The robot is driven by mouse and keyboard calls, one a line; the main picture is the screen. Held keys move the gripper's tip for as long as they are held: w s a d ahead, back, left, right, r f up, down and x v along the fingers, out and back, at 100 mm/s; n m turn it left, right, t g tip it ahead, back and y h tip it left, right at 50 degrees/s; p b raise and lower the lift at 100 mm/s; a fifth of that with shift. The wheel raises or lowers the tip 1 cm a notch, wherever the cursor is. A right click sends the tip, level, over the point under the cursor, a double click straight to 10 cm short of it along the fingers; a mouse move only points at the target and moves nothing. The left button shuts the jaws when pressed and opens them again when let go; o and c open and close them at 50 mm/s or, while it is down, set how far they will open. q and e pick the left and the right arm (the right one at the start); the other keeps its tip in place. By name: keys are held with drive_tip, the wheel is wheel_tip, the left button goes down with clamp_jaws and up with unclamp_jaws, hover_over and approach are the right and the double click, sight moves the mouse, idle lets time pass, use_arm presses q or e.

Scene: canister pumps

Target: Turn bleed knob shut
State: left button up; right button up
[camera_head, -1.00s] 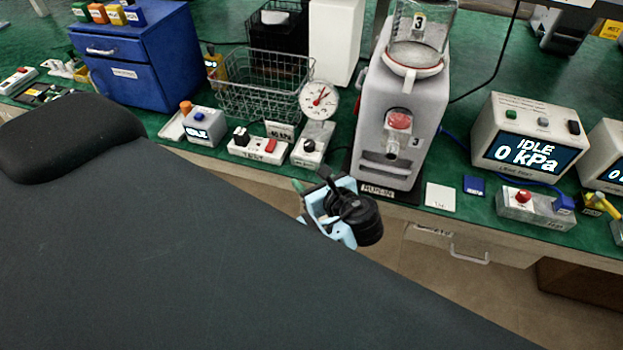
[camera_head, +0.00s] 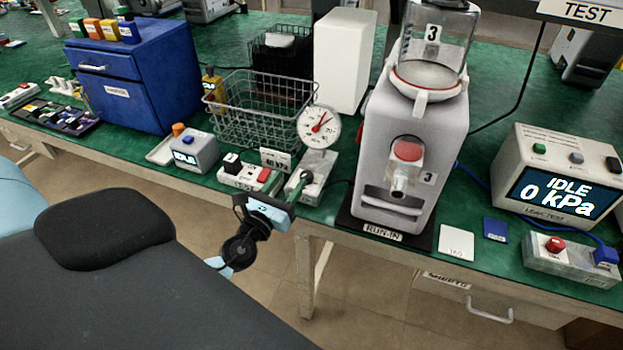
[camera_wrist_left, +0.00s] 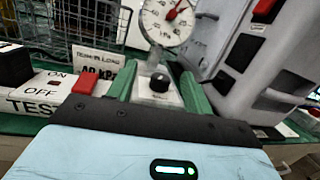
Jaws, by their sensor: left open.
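The bleed knob is a small black knob (camera_wrist_left: 160,83) with a light mark, on a pale block (camera_head: 322,162) below a round dial gauge (camera_head: 319,126). The gauge also shows in the left wrist view (camera_wrist_left: 168,20), with a red needle. My left gripper (camera_head: 299,184) is at the front of this block at the bench edge. In the left wrist view its two green fingers (camera_wrist_left: 160,88) are apart, one on each side of the knob, with nothing visibly clamped. Whether they touch the knob I cannot tell. In the head view the finger largely hides the knob. My right gripper is not in view.
A test switch box (camera_head: 246,176) with a red rocker stands just left of the block. The grey canister pump (camera_head: 418,115) stands close on its right. A wire basket (camera_head: 262,110) is behind. A sign (camera_head: 275,159) stands beside the gauge.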

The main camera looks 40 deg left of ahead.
sight(306, 175)
use_arm(q)
drive_tip(key=shift+s+a+f+m+g+h+b, duration=0.1)
drive_tip(key=shift+f+m+g+h+b, duration=0.1)
drive_tip(key=shift+f+m+h, duration=0.35)
drive_tip(key=shift+s+d+f+m+g+h+b, duration=0.1)
drive_tip(key=shift+f+m+g+h, duration=0.1)
drive_tip(key=shift+f+m+h, duration=0.35)
drive_tip(key=shift+s+a+f+m+g+h+b, duration=0.1)
drive_tip(key=shift+f+m+g+h, duration=0.2)
drive_tip(key=shift+h, duration=0.4)
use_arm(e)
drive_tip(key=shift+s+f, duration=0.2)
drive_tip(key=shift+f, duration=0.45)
use_arm(q)
drive_tip(key=shift+w+r, duration=0.1)
drive_tip(key=shift+w, duration=0.4)
drive_tip(key=shift+w+d, duration=0.2)
drive_tip(key=shift+w, duration=1.55)
drive_tip(key=shift+w+d, duration=0.15)
drive_tip(key=shift+w, duration=1.55)
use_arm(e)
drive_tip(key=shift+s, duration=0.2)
